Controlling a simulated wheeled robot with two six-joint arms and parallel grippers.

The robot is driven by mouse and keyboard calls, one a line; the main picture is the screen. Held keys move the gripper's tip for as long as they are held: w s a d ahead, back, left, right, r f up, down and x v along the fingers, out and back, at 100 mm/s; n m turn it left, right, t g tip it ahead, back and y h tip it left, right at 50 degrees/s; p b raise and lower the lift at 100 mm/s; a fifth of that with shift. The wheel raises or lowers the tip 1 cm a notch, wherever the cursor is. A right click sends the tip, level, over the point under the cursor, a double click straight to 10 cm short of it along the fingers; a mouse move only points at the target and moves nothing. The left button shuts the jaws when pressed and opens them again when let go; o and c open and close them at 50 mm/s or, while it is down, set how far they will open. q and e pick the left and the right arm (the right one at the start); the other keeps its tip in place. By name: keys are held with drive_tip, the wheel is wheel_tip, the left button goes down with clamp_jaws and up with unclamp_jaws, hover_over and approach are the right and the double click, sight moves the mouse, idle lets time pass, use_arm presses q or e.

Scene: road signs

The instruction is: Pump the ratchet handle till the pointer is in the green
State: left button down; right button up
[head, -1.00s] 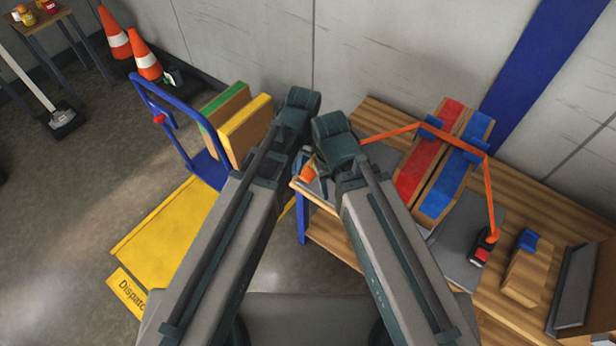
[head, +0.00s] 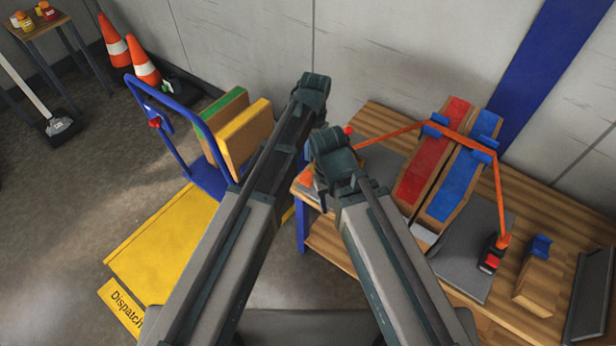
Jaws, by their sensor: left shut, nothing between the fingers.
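The ratchet (head: 491,256), small, black and red, sits on a grey mat (head: 455,270) on the wooden workbench. An orange strap (head: 500,195) runs from it over a red block (head: 432,165) and a blue block (head: 463,180). The ratchet's handle position is too small to read. I cannot make out a pointer or a green zone. My left gripper (head: 321,198) is mostly hidden by my arms, shut and empty near the bench's left corner, well left of the ratchet. My right gripper is not visible; my right arm hides part of the bench.
A wooden block with a blue top (head: 534,270) and a dark panel (head: 590,295) stand right of the ratchet. An orange item (head: 305,177) is at the bench's left corner. A yellow cart (head: 160,245) with boxes stands left; cones (head: 144,68) are behind it.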

sight(308, 177)
use_arm(q)
drive_tip(key=shift+s+a+f+b, duration=0.1)
drive_tip(key=shift+s+f+b, duration=0.05)
drive_tip(key=shift+f+b, duration=1.6)
drive_tip(key=shift+s+a+f+b, duration=0.1)
drive_tip(key=shift+s+f+b, duration=0.05)
drive_tip(key=shift+f+b, duration=1.55)
drive_tip(key=shift+f, duration=0.1)
